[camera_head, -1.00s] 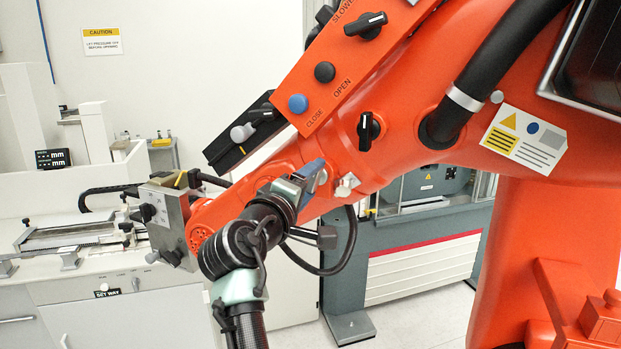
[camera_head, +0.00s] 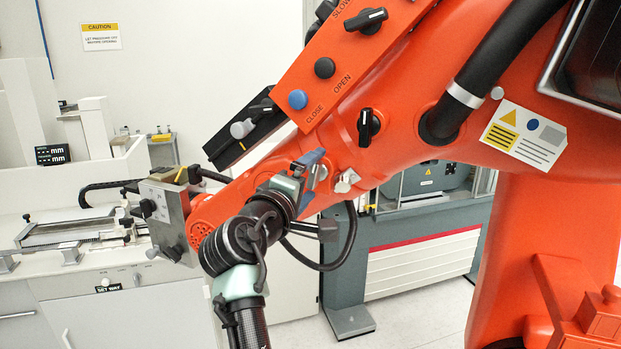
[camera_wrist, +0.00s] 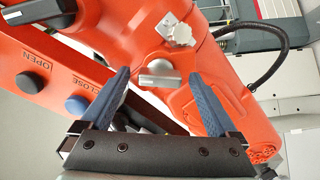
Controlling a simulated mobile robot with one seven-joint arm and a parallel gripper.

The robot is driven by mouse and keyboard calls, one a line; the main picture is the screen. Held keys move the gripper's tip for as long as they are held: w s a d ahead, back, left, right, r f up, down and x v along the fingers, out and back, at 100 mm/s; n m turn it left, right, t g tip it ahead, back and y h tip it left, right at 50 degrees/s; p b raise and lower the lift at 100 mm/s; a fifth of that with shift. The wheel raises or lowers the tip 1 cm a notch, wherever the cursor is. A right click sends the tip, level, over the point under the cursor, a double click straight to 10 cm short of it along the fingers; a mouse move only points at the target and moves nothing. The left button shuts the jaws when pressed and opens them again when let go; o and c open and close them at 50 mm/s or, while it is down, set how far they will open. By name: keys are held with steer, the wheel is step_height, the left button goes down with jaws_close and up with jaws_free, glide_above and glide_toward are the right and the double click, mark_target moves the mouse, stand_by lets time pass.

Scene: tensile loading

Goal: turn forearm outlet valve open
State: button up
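A silver valve lever (camera_wrist: 158,76) stands out from the orange forearm (camera_wrist: 110,30) in the wrist view. It appears between the fingertips of my gripper (camera_wrist: 161,79), with a gap on each side. The two blue fingers are spread open and hold nothing. How far the tips are from the lever in depth is unclear. In the head view my gripper (camera_head: 313,163) is close to the forearm's lower side and mostly hides this lever.
An orange panel (camera_head: 315,90) with a blue button (camera_head: 297,99) and a black button (camera_head: 325,67) is above my gripper. A black knob (camera_head: 368,125) sits on the forearm nearby. A black cable (camera_head: 345,245) loops below. A white bench (camera_head: 80,265) stands left.

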steer(key=shift+s+a+f+b, duration=0.1)
steer(key=shift+s+a+b, duration=0.1)
steer(key=shift+s+b, duration=0.2)
steer(key=b+v, duration=0.5)
steer(key=v, duration=0.7)
steer(key=shift+b, duration=0.3)
steer(key=s+d+r+m+t+y+b, duration=0.3)
steer(key=s+r+m+t, duration=0.2)
steer(key=s, duration=0.4)
steer(key=s+d+r+m+t+y+b, duration=0.2)
steer(key=s+r+m+t, duration=0.3)
steer(key=s, duration=0.5)
steer(key=shift+s+d+r+m+t+y+b, duration=0.2)
steer(key=shift+s+d+m+t+y+b, duration=0.25)
steer(key=shift+y, duration=0.45)
